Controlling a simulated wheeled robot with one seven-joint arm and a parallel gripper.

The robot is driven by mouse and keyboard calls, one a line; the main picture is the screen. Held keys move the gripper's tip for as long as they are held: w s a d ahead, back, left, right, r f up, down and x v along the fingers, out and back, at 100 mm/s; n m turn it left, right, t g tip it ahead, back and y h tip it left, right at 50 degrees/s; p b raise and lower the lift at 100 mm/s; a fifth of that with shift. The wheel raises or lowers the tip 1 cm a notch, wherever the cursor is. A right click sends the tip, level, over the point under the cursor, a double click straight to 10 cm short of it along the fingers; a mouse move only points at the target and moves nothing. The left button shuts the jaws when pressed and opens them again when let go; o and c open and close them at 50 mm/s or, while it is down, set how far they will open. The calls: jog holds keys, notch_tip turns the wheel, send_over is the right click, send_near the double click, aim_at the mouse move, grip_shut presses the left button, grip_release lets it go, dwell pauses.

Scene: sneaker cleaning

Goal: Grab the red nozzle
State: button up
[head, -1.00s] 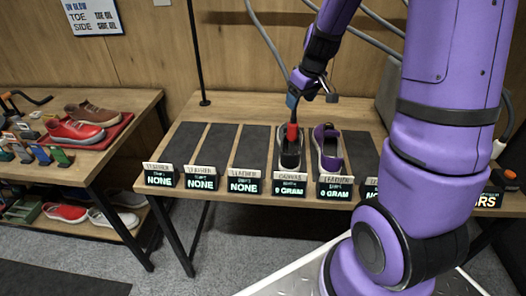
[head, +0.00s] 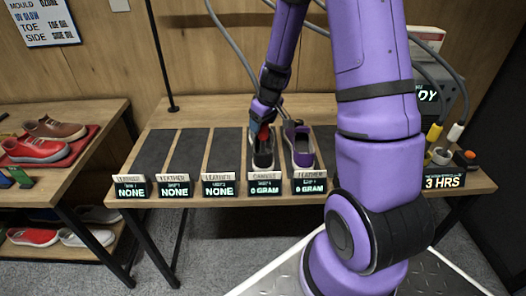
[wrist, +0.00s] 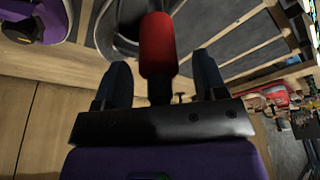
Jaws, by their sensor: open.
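The red nozzle (head: 262,134) points down into the opening of a dark canvas sneaker (head: 263,160) on the rack table. In the wrist view the nozzle (wrist: 157,45) lies between and slightly beyond my two dark fingers, with a black stem running toward the palm. My gripper (wrist: 161,78) is open, with a visible gap between each finger and the nozzle. In the head view my gripper (head: 264,112) is right above the sneaker and partly covers the nozzle.
A purple sneaker (head: 301,150) stands just right of the canvas one. Empty dark slots (head: 185,155) lie to the left. Yellow and white tipped tools (head: 438,145) stand at right behind a "3 HRS" display. Grey hoses hang behind my arm.

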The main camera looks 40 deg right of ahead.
jog(key=shift+w+f, duration=0.1)
jog(key=shift+f, duration=0.25)
grip_shut()
